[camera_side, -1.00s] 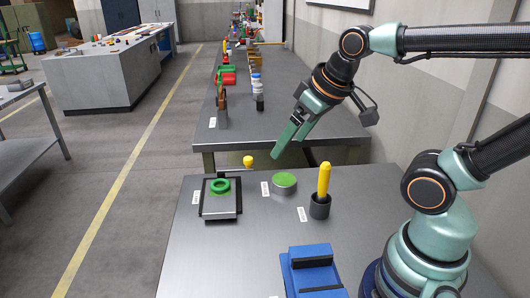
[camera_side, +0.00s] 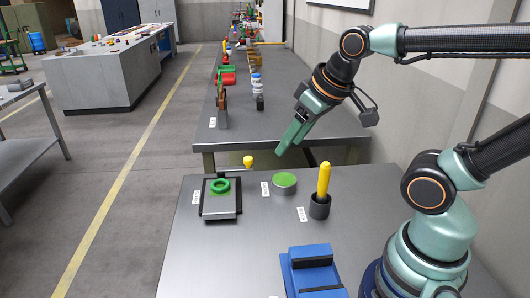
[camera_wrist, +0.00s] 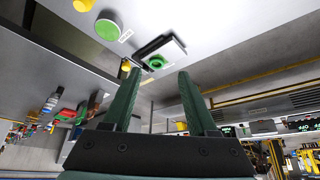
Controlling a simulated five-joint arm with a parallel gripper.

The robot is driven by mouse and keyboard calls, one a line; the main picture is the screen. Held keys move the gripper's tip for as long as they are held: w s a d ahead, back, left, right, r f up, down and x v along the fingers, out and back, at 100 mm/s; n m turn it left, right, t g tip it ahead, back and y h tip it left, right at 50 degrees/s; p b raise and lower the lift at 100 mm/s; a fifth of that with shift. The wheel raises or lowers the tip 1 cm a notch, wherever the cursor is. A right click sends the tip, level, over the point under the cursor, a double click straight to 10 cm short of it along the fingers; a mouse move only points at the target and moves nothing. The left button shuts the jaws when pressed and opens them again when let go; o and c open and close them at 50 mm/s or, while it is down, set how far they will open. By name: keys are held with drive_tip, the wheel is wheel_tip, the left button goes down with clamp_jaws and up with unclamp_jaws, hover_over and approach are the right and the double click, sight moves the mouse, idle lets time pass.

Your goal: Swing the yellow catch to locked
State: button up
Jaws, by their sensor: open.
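A yellow knob (camera_side: 248,161), the part that best fits the yellow catch, stands at the far edge of the near bench. It also shows in the wrist view (camera_wrist: 126,67).
A green-topped disc (camera_side: 284,181) and a yellow peg in a dark cup (camera_side: 320,207) stand right of the plate. A blue block (camera_side: 313,268) lies nearer the front. The near bench's left front is clear. Another bench (camera_side: 290,120) with several objects is beyond.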

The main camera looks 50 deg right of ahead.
drive_tip(key=shift+w+d+r, duration=0.1)
drive_tip(key=shift+w+r, duration=0.05)
drive_tip(key=shift+w, duration=0.1)
drive_tip(key=c, duration=0.5)
drive_tip(key=shift+m, duration=0.6)
drive_tip(key=w, duration=0.2)
drive_tip(key=w+d+r, duration=0.1)
drive_tip(key=w, duration=0.2)
drive_tip(key=shift+w+d+r, duration=0.2)
drive_tip(key=shift+w+d, duration=0.1)
drive_tip(key=shift+d, duration=0.1)
clamp_jaws()
drive_tip(key=w+d+f+m+g, duration=0.1)
drive_tip(key=w+d+f, duration=0.3)
drive_tip(key=w, duration=0.5)
drive_tip(key=w+d+f+m, duration=0.3)
drive_tip(key=w+d+f, duration=0.2)
drive_tip(key=w, duration=0.4)
drive_tip(key=shift+w+d+g+h, duration=0.35)
drive_tip(key=shift+d+g+h, duration=0.05)
drive_tip(key=shift+d, duration=0.1)
drive_tip(key=shift+f, duration=0.1)
